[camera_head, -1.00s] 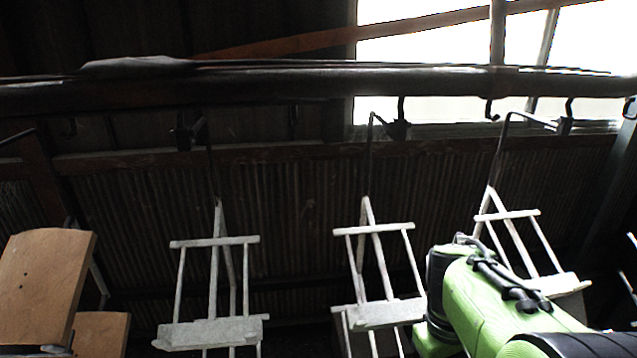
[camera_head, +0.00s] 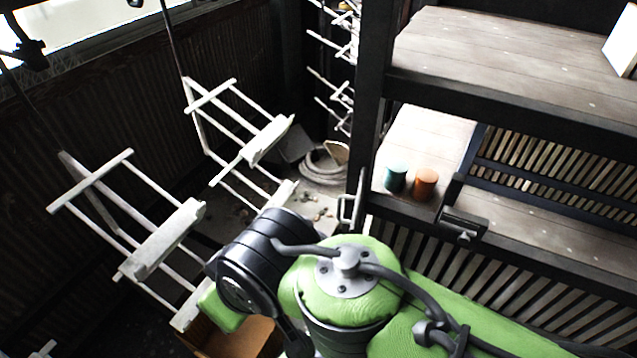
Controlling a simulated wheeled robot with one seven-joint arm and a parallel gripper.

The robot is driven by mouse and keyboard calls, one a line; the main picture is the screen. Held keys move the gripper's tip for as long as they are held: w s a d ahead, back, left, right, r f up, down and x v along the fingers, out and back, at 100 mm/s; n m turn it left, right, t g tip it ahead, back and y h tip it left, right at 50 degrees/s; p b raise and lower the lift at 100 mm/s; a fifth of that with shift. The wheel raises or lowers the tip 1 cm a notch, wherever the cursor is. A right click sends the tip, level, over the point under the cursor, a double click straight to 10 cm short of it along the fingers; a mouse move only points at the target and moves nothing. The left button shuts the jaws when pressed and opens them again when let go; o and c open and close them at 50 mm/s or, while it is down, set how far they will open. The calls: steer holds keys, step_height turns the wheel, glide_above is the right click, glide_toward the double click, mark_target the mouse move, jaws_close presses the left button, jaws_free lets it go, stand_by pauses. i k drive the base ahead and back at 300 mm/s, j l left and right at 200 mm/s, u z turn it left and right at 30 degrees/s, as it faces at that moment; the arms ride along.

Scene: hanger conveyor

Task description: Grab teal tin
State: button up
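The teal tin (camera_head: 395,177) is a small cylinder standing upright on the lower shelf, near its left end and front edge. An orange tin (camera_head: 425,184) stands close on its right. My green and black arm fills the lower middle of the view, in front of and below the shelf. My gripper cannot be made out in this view, so its state is not shown.
The tins stand on a wooden shelf (camera_head: 430,137), with a dark post (camera_head: 370,100) just left of them and an upper shelf (camera_head: 500,45) above. White hanging frames (camera_head: 165,240) are on the left. The shelf right of the tins holds a dark slatted rack (camera_head: 545,165).

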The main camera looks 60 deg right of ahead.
mark_target(397, 169)
steer(key=k+l+z, duration=0.2)
steer(key=z, duration=1.55)
steer(key=k+u, duration=0.35)
steer(key=k+j+u, duration=0.15)
steer(key=k+u, duration=0.2)
steer(key=k+j+u, duration=0.2)
steer(key=k+u, duration=0.2)
steer(key=i, duration=0.35)
steer(key=i+l, duration=0.45)
steer(key=l, duration=0.2)
steer(key=i+l+u, duration=0.1)
steer(key=l, duration=0.25)
steer(key=i, duration=0.05)
